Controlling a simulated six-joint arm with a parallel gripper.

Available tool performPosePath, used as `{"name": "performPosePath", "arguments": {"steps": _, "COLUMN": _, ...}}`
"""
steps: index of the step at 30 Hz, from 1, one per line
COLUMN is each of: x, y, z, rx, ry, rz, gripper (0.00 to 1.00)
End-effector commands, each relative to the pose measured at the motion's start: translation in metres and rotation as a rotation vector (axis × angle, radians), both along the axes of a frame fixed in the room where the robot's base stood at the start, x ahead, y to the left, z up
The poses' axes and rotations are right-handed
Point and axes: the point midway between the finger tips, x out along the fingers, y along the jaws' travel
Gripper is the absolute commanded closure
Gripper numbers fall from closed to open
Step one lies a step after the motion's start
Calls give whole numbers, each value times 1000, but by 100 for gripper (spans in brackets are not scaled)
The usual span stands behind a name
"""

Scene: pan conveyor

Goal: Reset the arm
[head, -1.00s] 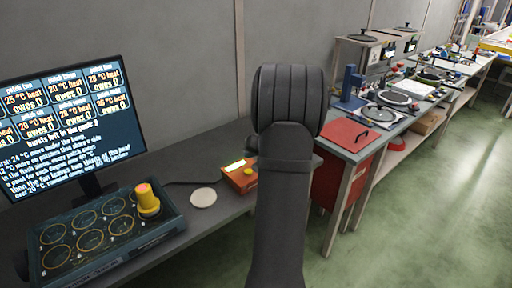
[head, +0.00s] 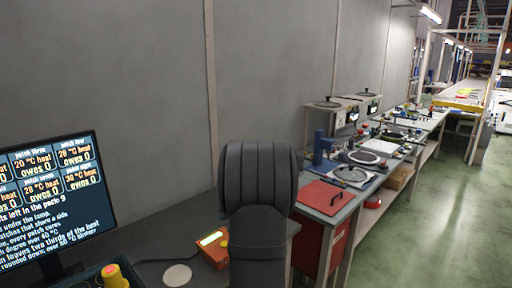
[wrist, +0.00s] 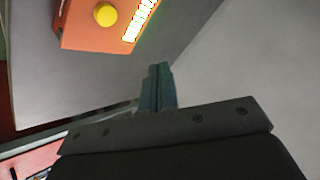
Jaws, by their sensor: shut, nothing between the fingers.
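My arm rises in the middle of the head view, its dark grey links hiding my gripper there. In the wrist view my gripper (wrist: 157,88) shows with its narrow fingers together and nothing between them. It is near an orange box (wrist: 85,22) with a yellow button and a lit display, and appears apart from it. The same orange box (head: 212,249) sits on the grey bench just left of my arm in the head view.
A monitor (head: 50,200) and a yellow-orange knob (head: 115,277) are at the lower left. A white disc (head: 177,275) lies on the bench. To the right stand a red panel with a handle (head: 322,197), a blue press (head: 322,150) and cluttered benches. The green floor (head: 420,230) is clear.

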Motion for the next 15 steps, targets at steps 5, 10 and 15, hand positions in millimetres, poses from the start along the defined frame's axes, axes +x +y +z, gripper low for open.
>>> {"name": "performPosePath", "arguments": {"steps": 5, "x": 0, "y": 0, "z": -11, "rx": 2, "ry": 3, "rz": -1, "gripper": 100}}
{"name": "performPosePath", "arguments": {"steps": 10, "x": 0, "y": 0, "z": -38, "rx": 1, "ry": 6, "rz": -1, "gripper": 100}}
{"name": "performPosePath", "arguments": {"steps": 15, "x": 1, "y": 0, "z": -44, "rx": 1, "ry": -6, "rz": 0, "gripper": 100}}
